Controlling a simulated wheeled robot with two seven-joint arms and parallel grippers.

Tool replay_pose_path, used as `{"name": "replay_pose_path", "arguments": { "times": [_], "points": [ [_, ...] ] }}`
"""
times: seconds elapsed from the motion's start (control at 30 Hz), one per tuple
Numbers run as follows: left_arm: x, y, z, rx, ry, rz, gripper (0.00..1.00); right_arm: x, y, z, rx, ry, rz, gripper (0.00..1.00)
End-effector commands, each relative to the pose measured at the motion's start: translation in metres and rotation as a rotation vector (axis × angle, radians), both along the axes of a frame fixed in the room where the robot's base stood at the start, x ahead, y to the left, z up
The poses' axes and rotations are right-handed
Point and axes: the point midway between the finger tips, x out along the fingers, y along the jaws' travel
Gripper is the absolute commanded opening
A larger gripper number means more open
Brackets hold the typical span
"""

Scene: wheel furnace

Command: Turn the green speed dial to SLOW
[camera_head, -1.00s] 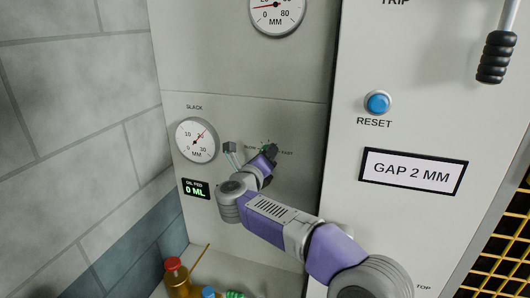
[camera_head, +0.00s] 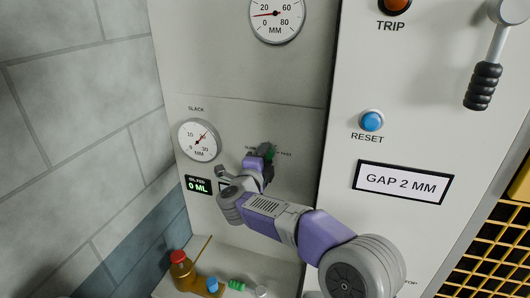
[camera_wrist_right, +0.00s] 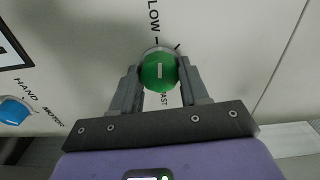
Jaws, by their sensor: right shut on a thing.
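The green speed dial (camera_wrist_right: 159,71) is a round knob with a white bar on its face, on the pale panel. In the right wrist view the bar runs nearly upright, between a partly cut label reading "LOW" above and "FAST" below. My right gripper (camera_wrist_right: 160,80) is shut on the dial, one grey finger on each side. In the head view my right gripper (camera_head: 267,152) is at the panel and covers most of the dial. A bit of green shows beside its fingers. My left gripper is not in view.
A blue reset button (camera_head: 371,121) and a lever (camera_head: 483,86) are on the right cabinet.

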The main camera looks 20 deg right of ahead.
Motion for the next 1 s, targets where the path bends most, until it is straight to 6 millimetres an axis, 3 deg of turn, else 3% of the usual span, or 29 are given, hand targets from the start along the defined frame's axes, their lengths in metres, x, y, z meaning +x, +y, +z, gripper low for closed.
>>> {"name": "replay_pose_path", "arguments": {
  "times": [0.3,0.83,0.87,1.0],
  "points": [
    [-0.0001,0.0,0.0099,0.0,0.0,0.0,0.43,0.0001,0.0003,0.0007,-0.093,0.061,0.0,0.14],
    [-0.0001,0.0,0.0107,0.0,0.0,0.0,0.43,0.0001,0.0002,0.0,-0.108,0.072,0.0,0.14],
    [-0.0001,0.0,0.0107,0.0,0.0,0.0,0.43,0.0001,0.0002,0.0,-0.108,0.072,0.0,0.49],
    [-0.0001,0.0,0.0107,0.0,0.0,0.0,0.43,0.0,0.0002,0.0,-0.107,0.071,0.0,0.69]
  ]
}}
